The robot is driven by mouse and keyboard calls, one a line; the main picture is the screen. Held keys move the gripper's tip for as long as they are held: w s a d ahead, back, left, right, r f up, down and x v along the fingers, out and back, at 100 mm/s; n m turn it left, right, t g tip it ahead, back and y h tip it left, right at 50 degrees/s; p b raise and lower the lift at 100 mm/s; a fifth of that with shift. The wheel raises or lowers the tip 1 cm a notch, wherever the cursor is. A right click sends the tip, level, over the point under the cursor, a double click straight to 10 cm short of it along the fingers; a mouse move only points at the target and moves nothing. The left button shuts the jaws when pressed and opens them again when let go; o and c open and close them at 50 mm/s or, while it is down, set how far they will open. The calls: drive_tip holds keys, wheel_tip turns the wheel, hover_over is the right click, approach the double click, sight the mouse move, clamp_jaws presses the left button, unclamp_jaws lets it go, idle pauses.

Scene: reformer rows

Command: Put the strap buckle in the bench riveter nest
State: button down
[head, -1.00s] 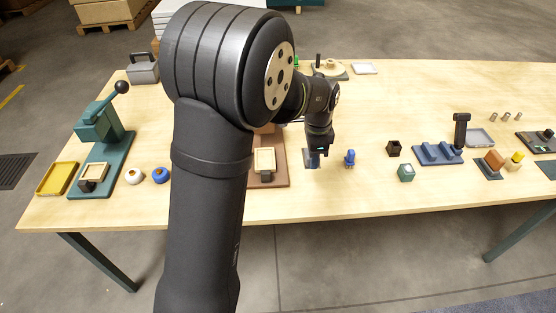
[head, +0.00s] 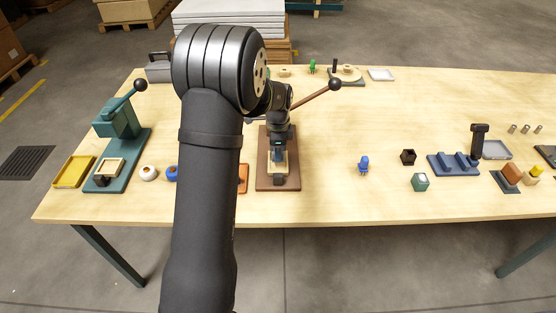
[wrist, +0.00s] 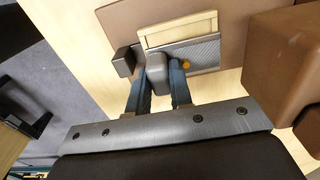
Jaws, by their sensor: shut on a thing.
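My gripper (head: 278,154) is over the brown-based bench riveter (head: 293,182) in the middle of the table. In the wrist view my gripper (wrist: 158,88) is shut on the strap buckle (wrist: 157,68), a grey rounded body that seems joined to a ribbed grey plate with an orange knob. The plate overlaps the near part of the cream-rimmed nest (wrist: 180,30), whose far rim shows. I cannot tell whether the buckle touches the nest or hangs above it. In the head view the arm and gripper hide most of the nest and the buckle.
The riveter's brown body (wrist: 285,50) stands close on the right in the wrist view. Its ball-ended lever (head: 318,94) reaches up right. A teal press (head: 120,130) stands at left, a small blue figure (head: 364,165) at right. Table between riveter and figure is clear.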

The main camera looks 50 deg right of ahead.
drive_tip(key=shift+f, duration=1.95)
drive_tip(key=shift+f, duration=0.2)
drive_tip(key=c, duration=1.3)
unclamp_jaws()
drive_tip(key=shift+r, duration=0.1)
wheel_tip(320, 180, up, 12)
drive_tip(key=shift+r, duration=0.1)
